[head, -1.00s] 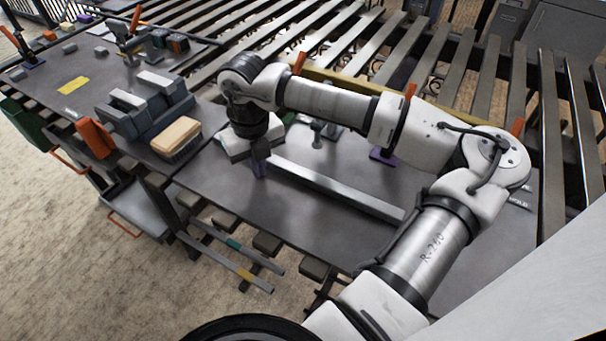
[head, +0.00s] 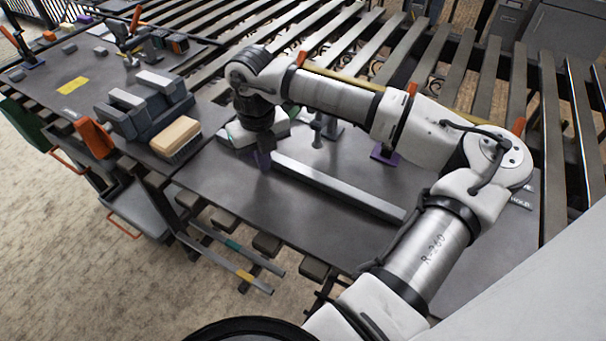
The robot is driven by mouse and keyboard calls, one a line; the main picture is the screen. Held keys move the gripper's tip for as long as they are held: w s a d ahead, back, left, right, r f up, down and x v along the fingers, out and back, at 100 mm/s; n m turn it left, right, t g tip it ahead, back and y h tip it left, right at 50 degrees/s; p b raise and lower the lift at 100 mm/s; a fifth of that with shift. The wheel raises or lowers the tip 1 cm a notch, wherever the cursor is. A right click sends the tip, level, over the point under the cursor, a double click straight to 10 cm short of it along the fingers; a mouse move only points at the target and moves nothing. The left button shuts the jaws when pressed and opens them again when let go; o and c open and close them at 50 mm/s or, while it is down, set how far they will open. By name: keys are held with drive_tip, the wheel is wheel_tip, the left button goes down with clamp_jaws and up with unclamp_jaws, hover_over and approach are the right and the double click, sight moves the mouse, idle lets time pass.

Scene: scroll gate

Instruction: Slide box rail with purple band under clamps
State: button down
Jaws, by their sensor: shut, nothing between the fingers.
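A long grey box rail (head: 340,187) lies slanted across the near table. A purple band (head: 263,160) shows at its upper left end, partly hidden by my gripper. My gripper (head: 264,152) points down at that end, shut and empty. It looks close to or touching the band; I cannot tell which. Clamps with orange handles stand along the table's far side: one handle (head: 300,58) behind my wrist, another (head: 411,90) above my forearm and a third (head: 518,126) at right. A purple clamp base (head: 385,155) shows below my forearm. My arm hides much of the clamps.
A brush with a tan top (head: 176,136) and a grey fixture (head: 145,105) stand at left. Slatted conveyors run behind the table. Rails with teal and yellow bands (head: 235,262) sit below the front edge. The tabletop before the rail is clear.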

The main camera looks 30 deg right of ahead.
drive_tip(key=shift+w+d+b, duration=0.3)
drive_tip(key=shift+w+d, duration=0.35)
drive_tip(key=shift+d, duration=0.3)
drive_tip(key=shift+s+a, duration=0.1)
drive_tip(key=shift+a, duration=0.05)
drive_tip(key=shift+s+a+b, duration=0.4)
drive_tip(key=shift+s+a, duration=0.2)
drive_tip(key=shift+a, duration=0.35)
drive_tip(key=shift+r, duration=0.1)
wheel_tip(320, 180, up, 8)
drive_tip(key=p, duration=0.3)
drive_tip(key=shift+p, duration=0.3)
idle(0.5)
